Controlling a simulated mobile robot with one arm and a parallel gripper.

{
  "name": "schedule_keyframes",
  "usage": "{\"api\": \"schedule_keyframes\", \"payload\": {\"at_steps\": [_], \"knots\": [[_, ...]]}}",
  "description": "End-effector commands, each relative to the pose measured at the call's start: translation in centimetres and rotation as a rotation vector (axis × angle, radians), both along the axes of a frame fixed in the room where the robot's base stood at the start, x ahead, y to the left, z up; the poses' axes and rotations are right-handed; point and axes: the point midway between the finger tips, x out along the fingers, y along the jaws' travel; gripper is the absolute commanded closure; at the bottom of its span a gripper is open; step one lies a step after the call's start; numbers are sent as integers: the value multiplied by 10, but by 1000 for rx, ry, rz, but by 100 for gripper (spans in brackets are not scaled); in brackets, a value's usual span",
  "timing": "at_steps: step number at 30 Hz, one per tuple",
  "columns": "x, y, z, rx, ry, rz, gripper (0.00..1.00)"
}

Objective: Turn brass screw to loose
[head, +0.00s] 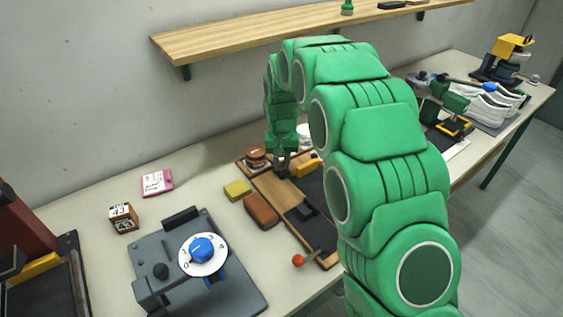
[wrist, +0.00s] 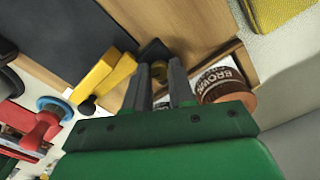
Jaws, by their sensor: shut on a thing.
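My gripper (head: 283,163) points down at the far end of a wooden board (head: 265,183) on the bench. In the wrist view my gripper (wrist: 162,72) has its two grey fingers close together, shut on a small dark block-like piece (wrist: 154,49) at the board. The fingers cover part of that piece. A yellow part (wrist: 105,78) sits just beside the fingers, apart from them; it also shows in the head view (head: 306,168). I cannot make out the brass screw for certain.
A brown polish tin (wrist: 226,84) stands close beside the fingers. A yellow sponge (head: 237,189) and a brown block (head: 261,209) lie left of the board. A grey device with a blue knob (head: 202,249) stands nearer. A wooden shelf (head: 220,39) hangs above.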

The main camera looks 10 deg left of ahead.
Motion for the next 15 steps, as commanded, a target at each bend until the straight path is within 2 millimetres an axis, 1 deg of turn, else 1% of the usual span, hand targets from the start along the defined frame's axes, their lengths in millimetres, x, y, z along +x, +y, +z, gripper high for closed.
{"api": "schedule_keyframes", "payload": {"at_steps": [15], "knots": [[1,1,2,1,-6,491,100]]}}
